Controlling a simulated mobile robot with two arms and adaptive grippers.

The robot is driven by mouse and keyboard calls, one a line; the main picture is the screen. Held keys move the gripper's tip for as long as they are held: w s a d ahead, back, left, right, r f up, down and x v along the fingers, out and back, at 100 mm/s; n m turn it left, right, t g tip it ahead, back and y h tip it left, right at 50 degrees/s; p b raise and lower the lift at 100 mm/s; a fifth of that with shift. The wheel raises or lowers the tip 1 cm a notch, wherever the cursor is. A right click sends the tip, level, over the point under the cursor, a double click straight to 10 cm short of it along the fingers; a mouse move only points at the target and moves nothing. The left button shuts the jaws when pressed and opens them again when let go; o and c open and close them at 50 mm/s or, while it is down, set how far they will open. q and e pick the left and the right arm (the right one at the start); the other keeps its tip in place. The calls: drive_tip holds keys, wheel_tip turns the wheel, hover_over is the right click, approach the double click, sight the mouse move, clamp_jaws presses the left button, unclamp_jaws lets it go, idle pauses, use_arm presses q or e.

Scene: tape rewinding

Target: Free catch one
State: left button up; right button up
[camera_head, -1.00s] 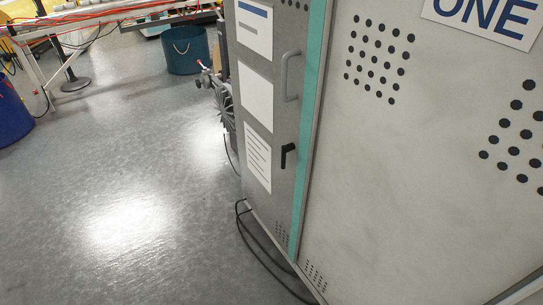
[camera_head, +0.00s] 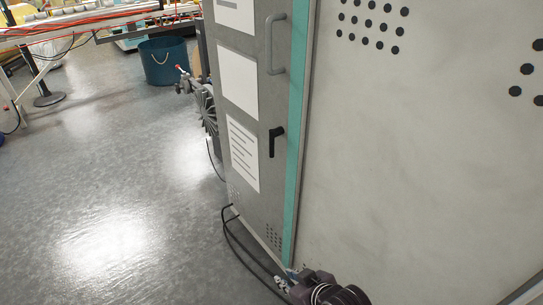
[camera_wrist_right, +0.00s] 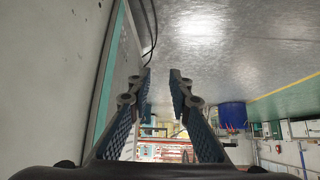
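A black catch handle (camera_head: 275,141) sits on the narrow grey door of a tall cabinet (camera_head: 420,160) in the head view. It hangs roughly vertical, beside a teal strip (camera_head: 295,130) along the door's edge. A grey pull handle (camera_head: 275,45) is above it. My right gripper (camera_head: 288,282) shows at the bottom of the head view, low in front of the cabinet and well below the catch. In the right wrist view my right gripper (camera_wrist_right: 160,76) has its two fingers apart with nothing between them. The catch is not clearly visible there. My left gripper is out of view.
Black cables (camera_head: 245,255) lie on the floor at the cabinet's foot. Finned machinery (camera_head: 205,105) juts out behind the door. A teal bucket (camera_head: 168,62) and a conveyor frame (camera_head: 85,25) stand farther back.

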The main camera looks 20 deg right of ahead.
drive_tip(key=w+a+r+t+y, duration=0.1)
drive_tip(key=w+r+t, duration=0.3)
drive_tip(key=w+r, duration=0.4)
drive_tip(key=m+t, duration=0.1)
drive_tip(key=t, duration=0.9)
approach(273, 148)
drive_tip(key=x, duration=0.3)
drive_tip(key=b+x, duration=0.1)
drive_tip(key=x, duration=0.5)
drive_tip(key=shift+w+r, duration=0.1)
drive_tip(key=shift+w, duration=0.25)
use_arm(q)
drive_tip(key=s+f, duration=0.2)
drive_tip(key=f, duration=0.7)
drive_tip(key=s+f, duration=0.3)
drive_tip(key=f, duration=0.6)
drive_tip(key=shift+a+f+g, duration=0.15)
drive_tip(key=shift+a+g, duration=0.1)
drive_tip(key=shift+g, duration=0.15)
use_arm(e)
drive_tip(key=shift+w+a+r, duration=0.15)
drive_tip(key=shift+w+r, duration=0.05)
drive_tip(key=shift+w, duration=0.35)
drive_tip(key=shift+c, duration=0.7)
clamp_jaws()
